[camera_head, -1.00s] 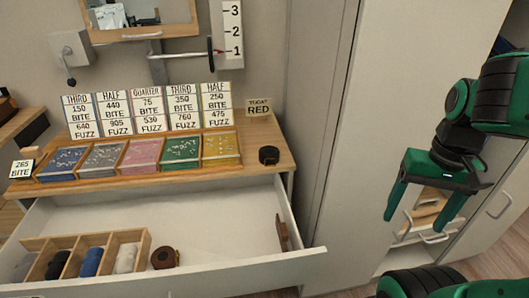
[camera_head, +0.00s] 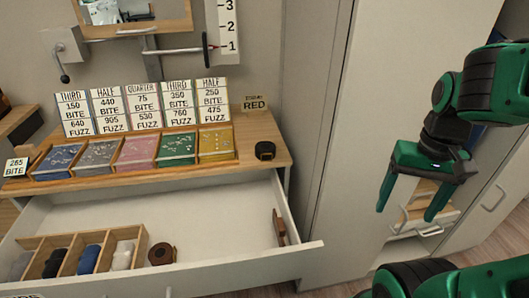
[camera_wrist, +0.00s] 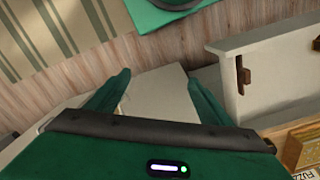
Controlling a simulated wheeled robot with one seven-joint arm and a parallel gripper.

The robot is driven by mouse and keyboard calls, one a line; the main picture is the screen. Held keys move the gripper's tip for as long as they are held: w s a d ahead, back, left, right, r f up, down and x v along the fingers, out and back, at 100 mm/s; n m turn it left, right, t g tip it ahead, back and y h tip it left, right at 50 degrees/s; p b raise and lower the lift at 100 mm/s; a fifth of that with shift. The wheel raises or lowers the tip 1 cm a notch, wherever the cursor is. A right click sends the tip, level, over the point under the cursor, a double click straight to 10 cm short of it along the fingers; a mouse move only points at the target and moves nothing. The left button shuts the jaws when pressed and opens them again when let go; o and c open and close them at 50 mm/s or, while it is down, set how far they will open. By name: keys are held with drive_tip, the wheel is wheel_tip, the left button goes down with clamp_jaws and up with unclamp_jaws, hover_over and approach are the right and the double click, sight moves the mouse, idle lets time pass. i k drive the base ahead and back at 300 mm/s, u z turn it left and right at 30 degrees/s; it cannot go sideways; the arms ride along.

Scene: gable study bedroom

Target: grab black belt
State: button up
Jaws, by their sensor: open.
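A rolled black belt (camera_head: 265,150) lies on the right end of the wooden dresser top (camera_head: 262,128), beside the divided tray. It cannot be made out in the wrist view. My gripper (camera_head: 406,213) is open and empty, to the right of the dresser and in front of the pale wardrobe. Its fingers point down in the head view, well apart from the belt. The two spread fingers also show in the wrist view (camera_wrist: 158,80), with nothing between them.
The drawer (camera_head: 215,268) below stands open. It holds a compartment box (camera_head: 137,236) with rolled cloth items, a brown roll (camera_head: 161,253) and a brown piece (camera_head: 278,228). A tray of coloured sections (camera_head: 136,153) and price cards (camera_head: 143,105) stand on the dresser. The wardrobe (camera_head: 345,130) is at right.

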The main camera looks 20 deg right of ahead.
sight(266, 151)
drive_tip(key=u, duration=2.1)
drive_tip(key=k, duration=1.05)
drive_tip(key=z, duration=1.15)
drive_tip(key=i, duration=1)
drive_tip(key=u, duration=0.05)
